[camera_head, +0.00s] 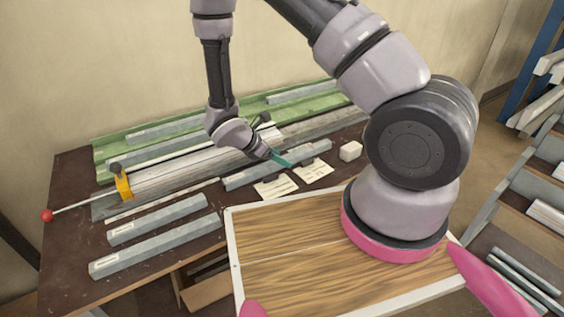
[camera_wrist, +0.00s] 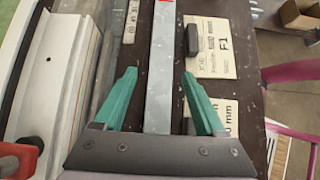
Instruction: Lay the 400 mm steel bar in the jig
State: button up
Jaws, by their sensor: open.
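My gripper (camera_head: 282,160) is open, its teal fingers pointing down over a grey steel bar (camera_head: 243,179) near the middle of the bench. In the wrist view this bar (camera_wrist: 160,60) runs lengthwise between the two spread fingers, and I cannot tell whether they touch it. Its length marking is not readable. The jig (camera_head: 175,172) lies behind it, a long pale profile with a yellow clamp (camera_head: 123,187) and a red-knobbed lever (camera_head: 47,215) at its left end. In the wrist view a pale profile (camera_wrist: 60,75) runs along the left side.
Two more grey bars (camera_head: 155,247) (camera_head: 158,218) lie at the bench's front left. A green tray (camera_head: 115,150) with bars is at the back. Paper cards (camera_head: 275,187) and a white block (camera_head: 350,151) lie right of the bar. A white-rimmed wood panel (camera_head: 290,280) is in front.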

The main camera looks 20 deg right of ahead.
grip_shut()
dwell(1.4)
